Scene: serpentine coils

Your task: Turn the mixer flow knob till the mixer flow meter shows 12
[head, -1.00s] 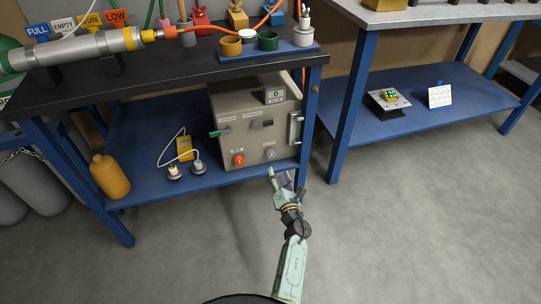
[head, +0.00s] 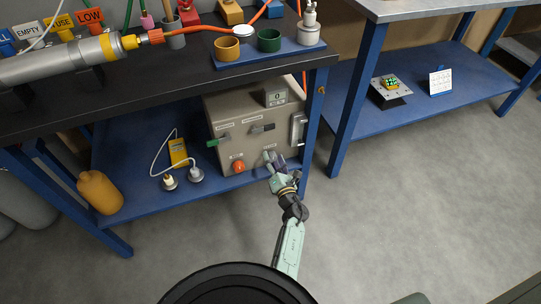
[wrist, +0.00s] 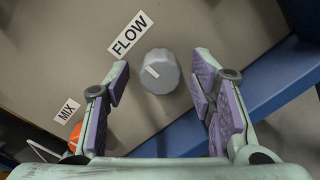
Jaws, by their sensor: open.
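The mixer flow knob (wrist: 160,72) is a grey, faceted knob with a white pointer line, below the FLOW label (wrist: 130,35) in the wrist view. My gripper (wrist: 160,100) is open, its purple-padded fingers on either side below the knob, apparently not touching it. The flow meter (head: 276,97) on top of the box appears to show 0.
An orange-red knob (head: 238,166) sits left of my gripper, by the MIX label (wrist: 67,111). A blue table leg (head: 314,115) stands close on the right. A yellow bottle (head: 100,192) and yellow device (head: 178,152) are on the lower shelf (head: 140,190).

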